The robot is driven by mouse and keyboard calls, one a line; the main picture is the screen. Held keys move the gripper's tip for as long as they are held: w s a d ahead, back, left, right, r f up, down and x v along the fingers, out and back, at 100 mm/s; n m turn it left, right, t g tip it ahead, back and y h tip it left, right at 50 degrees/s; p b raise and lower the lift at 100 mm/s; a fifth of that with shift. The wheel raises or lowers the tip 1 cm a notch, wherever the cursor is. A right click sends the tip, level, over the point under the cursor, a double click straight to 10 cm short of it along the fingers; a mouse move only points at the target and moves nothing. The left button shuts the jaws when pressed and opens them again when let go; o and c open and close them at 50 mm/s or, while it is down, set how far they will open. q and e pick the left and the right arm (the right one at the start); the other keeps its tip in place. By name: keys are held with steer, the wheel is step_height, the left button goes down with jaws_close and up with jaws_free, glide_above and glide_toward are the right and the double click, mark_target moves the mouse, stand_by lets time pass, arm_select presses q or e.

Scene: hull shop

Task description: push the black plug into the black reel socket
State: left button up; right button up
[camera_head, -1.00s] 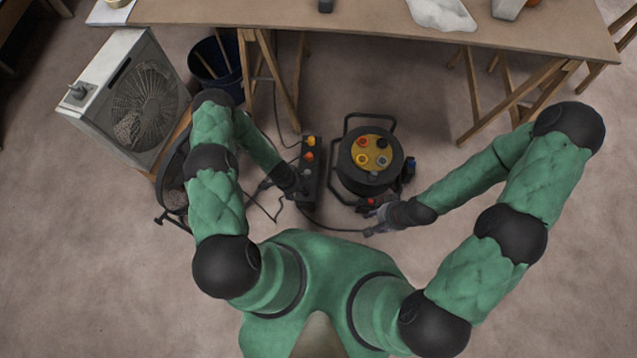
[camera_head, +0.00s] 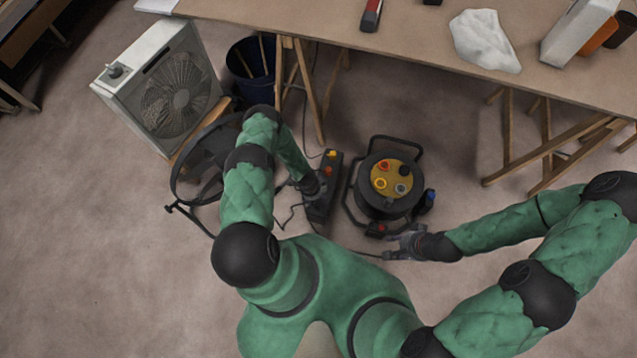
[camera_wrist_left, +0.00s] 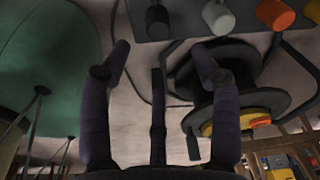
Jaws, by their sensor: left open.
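The black reel (camera_head: 362,202) stands on the floor, its yellow-brown face up, with red, yellow, grey and black spots; the black reel socket (camera_head: 404,170) is at upper right. A dark strip (camera_head: 327,161) lies left of it. In the left wrist view, the strip (camera_wrist_left: 185,28) bears black, grey and orange pieces; the black one (camera_wrist_left: 157,20) looks like the black plug. My left gripper (camera_wrist_left: 160,62) is open, its fingers apart below that plug; in the head view it (camera_head: 316,186) is over the strip's near half. My right gripper (camera_head: 391,246) is by the reel's near side, its grip unclear.
A box fan (camera_head: 170,90), a dark bucket (camera_head: 250,75) and a round dark frame (camera_head: 185,165) stand to the left. The workbench (camera_head: 420,50) with wooden trestles spans the back. Thin cables run on the floor around the strip. Floor on the right is clear.

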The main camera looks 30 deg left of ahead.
mark_target(318, 204)
arm_select(q)
steer(key=shift+w+d+f+b, duration=0.15)
steer(key=shift+f+b, duration=0.3)
steer(key=shift+f, duration=0.75)
steer(key=shift+d+f+b, duration=0.15)
steer(key=shift+f+b, duration=0.25)
steer(key=shift+f, duration=0.75)
steer(key=shift+w+d+f+b, duration=0.1)
steer(key=shift+f+b, duration=0.6)
steer(key=shift+f, duration=0.65)
steer(key=shift+w+d+f+b, duration=0.1)
steer(key=shift+f+b, duration=0.55)
steer(key=shift+f, duration=0.65)
steer(key=c, duration=1.1)
